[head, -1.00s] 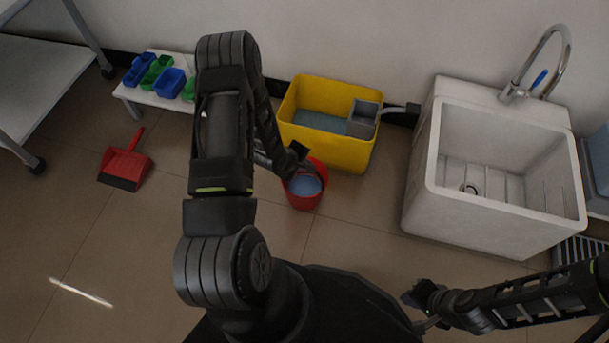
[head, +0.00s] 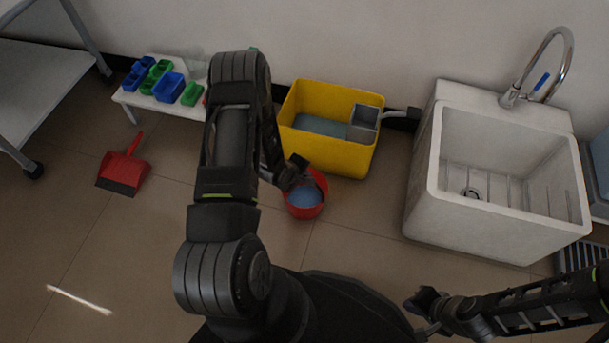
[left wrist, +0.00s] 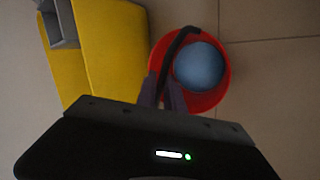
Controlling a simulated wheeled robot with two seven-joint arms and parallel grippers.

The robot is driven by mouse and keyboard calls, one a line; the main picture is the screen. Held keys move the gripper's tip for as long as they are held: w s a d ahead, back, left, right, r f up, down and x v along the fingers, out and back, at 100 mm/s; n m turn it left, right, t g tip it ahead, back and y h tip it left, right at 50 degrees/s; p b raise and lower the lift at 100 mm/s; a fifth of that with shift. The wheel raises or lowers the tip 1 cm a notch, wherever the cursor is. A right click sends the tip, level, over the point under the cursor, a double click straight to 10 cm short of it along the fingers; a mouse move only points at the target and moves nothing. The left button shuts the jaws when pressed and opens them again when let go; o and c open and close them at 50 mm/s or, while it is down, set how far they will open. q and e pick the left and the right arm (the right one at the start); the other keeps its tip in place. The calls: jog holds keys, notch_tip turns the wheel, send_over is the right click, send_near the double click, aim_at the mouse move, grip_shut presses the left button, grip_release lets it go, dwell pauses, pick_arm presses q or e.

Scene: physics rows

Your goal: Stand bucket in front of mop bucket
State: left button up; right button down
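The red bucket (head: 306,211), with blue-grey contents, is just in front of the yellow mop bucket (head: 345,157). The red bucket (left wrist: 222,88) also shows in the left wrist view, its dark handle arching over the rim beside the mop bucket (left wrist: 112,50). My left gripper (left wrist: 167,92) has its fingers closed around the handle at the rim; in the head view it (head: 291,177) is at the bucket's upper left side. Whether the bucket touches the floor is unclear. My right gripper (head: 423,303) is low at the right, away from both buckets, its fingers too small to read.
A white sink (head: 480,222) stands right of the mop bucket. A low white bench (head: 143,101) with blue and green bins is at the back left. A red dustpan (head: 123,170) lies on the floor at left. Floor (head: 345,250) in front of the red bucket is clear.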

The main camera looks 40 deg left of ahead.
pick_arm(q)
jog(key=o, duration=0.4)
jog(key=shift+r, duration=0.1)
jog(key=p+v, duration=0.4)
jog(key=v, duration=0.7)
jog(key=shift+s+r, duration=0.25)
jog(key=shift+r, duration=0.1)
